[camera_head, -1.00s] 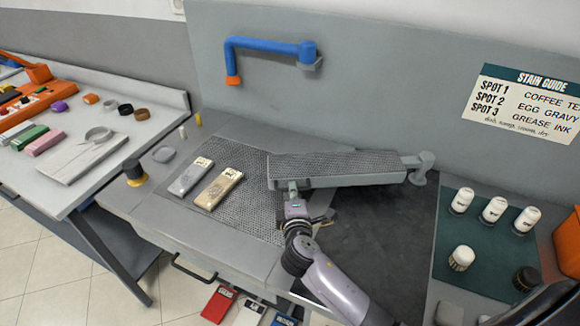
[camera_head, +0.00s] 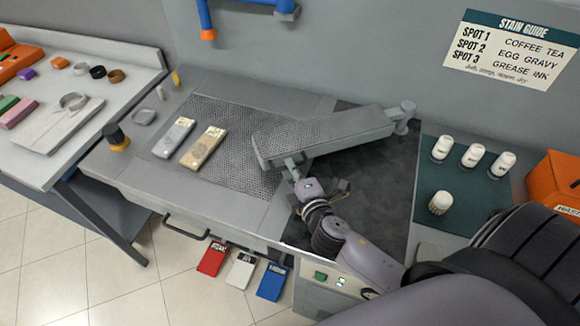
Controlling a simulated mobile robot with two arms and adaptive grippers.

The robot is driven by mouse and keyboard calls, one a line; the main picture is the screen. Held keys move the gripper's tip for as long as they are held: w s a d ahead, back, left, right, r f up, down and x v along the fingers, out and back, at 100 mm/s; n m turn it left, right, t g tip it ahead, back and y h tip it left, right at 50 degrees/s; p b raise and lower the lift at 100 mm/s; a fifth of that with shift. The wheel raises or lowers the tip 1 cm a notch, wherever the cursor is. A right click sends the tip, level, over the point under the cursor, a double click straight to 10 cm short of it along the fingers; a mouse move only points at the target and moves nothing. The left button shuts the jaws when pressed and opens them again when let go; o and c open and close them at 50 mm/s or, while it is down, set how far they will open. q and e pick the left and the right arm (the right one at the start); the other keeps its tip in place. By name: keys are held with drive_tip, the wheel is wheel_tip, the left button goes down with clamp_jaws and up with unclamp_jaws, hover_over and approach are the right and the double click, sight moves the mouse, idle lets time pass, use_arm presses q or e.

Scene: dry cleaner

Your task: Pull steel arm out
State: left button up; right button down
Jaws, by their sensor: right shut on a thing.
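The steel arm (camera_head: 325,132) is a long grey bar with a perforated top. It pivots on a post at its right end (camera_head: 405,110), by the back wall, and slants forward to the left over the work table. My right gripper (camera_head: 294,172) is at the underside of the bar's free left end, shut on it. The fingertips are partly hidden, so the exact contact is hard to see. My left gripper is not in view.
A perforated panel (camera_head: 240,165) with two flat packs (camera_head: 203,148) lies left of the bar. A dark green mat (camera_head: 462,205) with several white-capped bottles is at right. A blue arm with an orange end (camera_head: 207,34) hangs on the wall above.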

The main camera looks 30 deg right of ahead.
drive_tip(key=c, duration=2.1)
unclamp_jaws()
drive_tip(key=shift+s+f, duration=0.15)
drive_tip(key=shift+f, duration=0.1)
drive_tip(key=shift+c, duration=0.2)
drive_tip(key=shift+o, duration=1.3)
drive_tip(key=shift+s+d+r, duration=0.1)
drive_tip(key=shift+s+r, duration=0.05)
drive_tip(key=shift+s, duration=0.15)
drive_tip(key=shift+o, duration=0.8)
drive_tip(key=shift+w, duration=0.1)
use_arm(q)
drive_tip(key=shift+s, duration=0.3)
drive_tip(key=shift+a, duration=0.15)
use_arm(e)
drive_tip(key=v, duration=1.2)
